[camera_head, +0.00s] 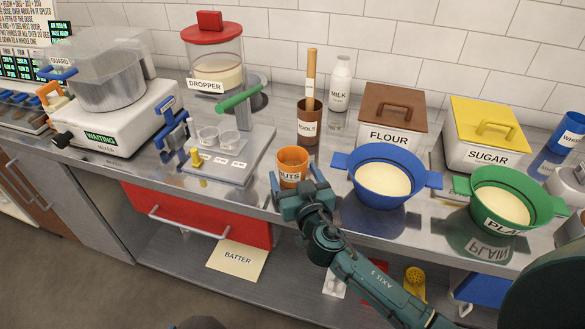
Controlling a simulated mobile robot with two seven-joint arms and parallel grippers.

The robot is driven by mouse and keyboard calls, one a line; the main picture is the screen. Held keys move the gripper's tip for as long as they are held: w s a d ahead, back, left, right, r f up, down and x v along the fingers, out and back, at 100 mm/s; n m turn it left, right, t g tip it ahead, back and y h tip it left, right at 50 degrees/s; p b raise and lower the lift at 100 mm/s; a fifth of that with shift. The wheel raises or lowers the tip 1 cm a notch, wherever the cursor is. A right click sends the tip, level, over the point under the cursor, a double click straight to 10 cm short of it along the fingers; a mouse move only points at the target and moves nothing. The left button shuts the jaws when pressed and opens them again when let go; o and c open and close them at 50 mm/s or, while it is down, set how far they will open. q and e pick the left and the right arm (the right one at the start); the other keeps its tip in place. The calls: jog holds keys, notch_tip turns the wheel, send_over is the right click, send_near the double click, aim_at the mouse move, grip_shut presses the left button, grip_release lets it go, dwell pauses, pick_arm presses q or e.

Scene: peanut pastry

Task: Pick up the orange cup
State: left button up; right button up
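The orange cup (293,158), with a label reading "NUTS" partly covered, stands upright near the front edge of the steel counter. My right gripper (297,178) is in front of it, with its fingers spread apart, one low at the cup's left side and one at its right. The gripper is open. I cannot tell whether either finger touches the cup. The gripper hides the cup's lower front. My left gripper is not in view.
A blue bowl (385,197) stands close right of the cup, with a green bowl (498,217) farther right. Behind the cup is a brown tools cup (308,128). The dropper stand (235,160) is left. Flour (391,118) and sugar (482,147) boxes stand behind.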

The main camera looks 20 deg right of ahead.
jog(key=c, duration=0.9)
jog(key=shift+r, duration=0.1)
